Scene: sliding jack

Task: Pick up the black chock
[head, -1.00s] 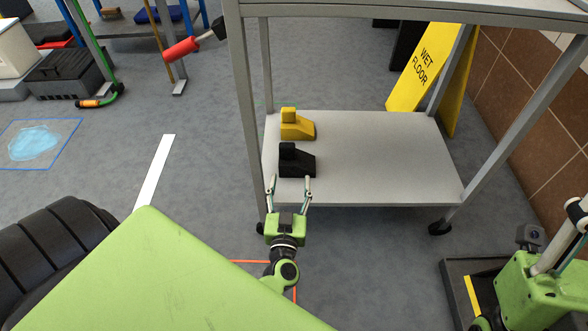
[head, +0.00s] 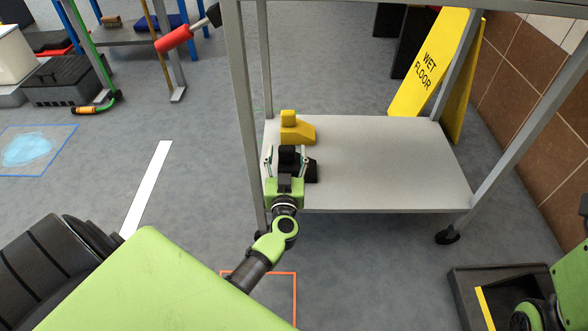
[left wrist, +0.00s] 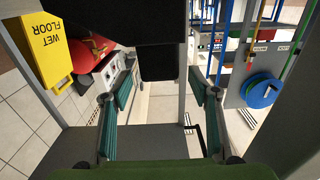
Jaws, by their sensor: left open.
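The black chock (head: 311,173) sits on the lower shelf of a grey cart, near its left front edge. My left gripper (head: 286,156) is open at the chock, with one finger on each side of its raised block in the head view. I cannot tell whether the fingers touch it. In the left wrist view the chock (left wrist: 158,62) is a large dark shape at the top, beyond and between the spread fingers of my gripper (left wrist: 160,92). The gripper partly hides the chock in the head view. No fingers of my right gripper show.
A yellow chock (head: 297,130) sits just behind the black one. The cart shelf (head: 400,170) is bare to the right. Cart legs (head: 245,120) stand close to my left arm. A yellow wet floor sign (head: 432,62) stands behind the cart.

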